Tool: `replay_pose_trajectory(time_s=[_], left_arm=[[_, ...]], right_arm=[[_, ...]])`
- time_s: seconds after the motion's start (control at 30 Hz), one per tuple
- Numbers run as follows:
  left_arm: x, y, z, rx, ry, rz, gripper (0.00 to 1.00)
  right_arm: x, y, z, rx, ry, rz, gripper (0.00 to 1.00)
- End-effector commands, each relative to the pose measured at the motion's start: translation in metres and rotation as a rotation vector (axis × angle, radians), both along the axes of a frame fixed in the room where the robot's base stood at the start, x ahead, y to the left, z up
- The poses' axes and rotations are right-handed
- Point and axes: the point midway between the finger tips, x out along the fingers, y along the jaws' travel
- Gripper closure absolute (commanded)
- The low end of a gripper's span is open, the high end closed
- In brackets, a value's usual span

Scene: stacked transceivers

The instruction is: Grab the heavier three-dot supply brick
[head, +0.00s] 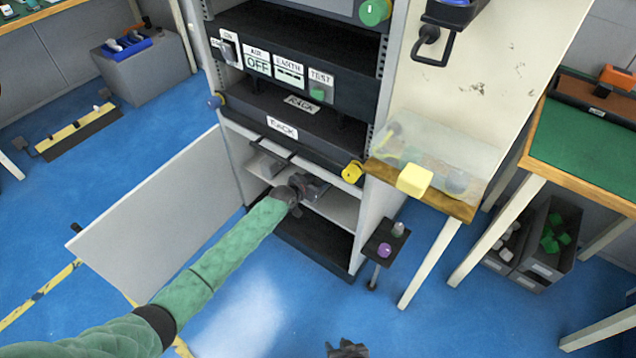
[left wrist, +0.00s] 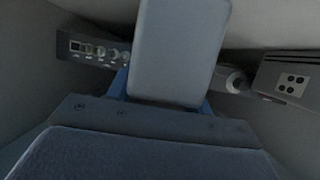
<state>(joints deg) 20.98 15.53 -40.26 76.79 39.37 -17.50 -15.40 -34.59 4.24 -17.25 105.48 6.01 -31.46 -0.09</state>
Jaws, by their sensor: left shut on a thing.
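My left arm reaches into the open lower bay of the rack. My left gripper (head: 308,187) is at the bay's shelf, shut on a dark grey brick-like unit (head: 318,186). In the left wrist view a pale grey slab (left wrist: 180,50) rises in front of the camera and hides much of the middle. A unit with a four-dot plate (left wrist: 291,85) stands to its right. A unit with a square and several round fittings (left wrist: 92,49) is to its left. I cannot make out a three-dot mark. My right gripper (head: 347,349) is low at the picture's bottom edge, away from the rack.
The bay's white door (head: 160,205) stands open at the left. Another grey unit (head: 265,165) is on the shelf (head: 340,208). A small stand with a purple knob (head: 384,250) is right of the bay, near a bench (head: 440,200). Blue floor is clear in front.

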Motion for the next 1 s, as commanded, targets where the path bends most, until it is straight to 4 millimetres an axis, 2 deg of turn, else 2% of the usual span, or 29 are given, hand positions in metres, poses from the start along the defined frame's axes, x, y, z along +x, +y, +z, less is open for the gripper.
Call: replay_pose_trajectory(time_s=[0.03,0.23,0.47,1.0], left_arm=[[0.001,-0.001,0.009,-0.002,-0.005,0.000,1.00],[0.001,-0.001,0.028,-0.002,-0.005,0.000,1.00],[-0.022,0.018,0.026,-0.001,-0.003,0.000,1.00],[-0.108,0.085,0.025,0.000,-0.002,0.000,1.00]], right_arm=[[0.000,0.000,0.001,0.000,0.000,0.000,0.64],[0.000,0.000,0.003,0.000,0.000,0.000,0.64],[0.001,0.000,0.005,0.000,-0.001,0.001,0.64],[0.001,0.000,0.007,0.000,-0.001,0.001,0.64]])
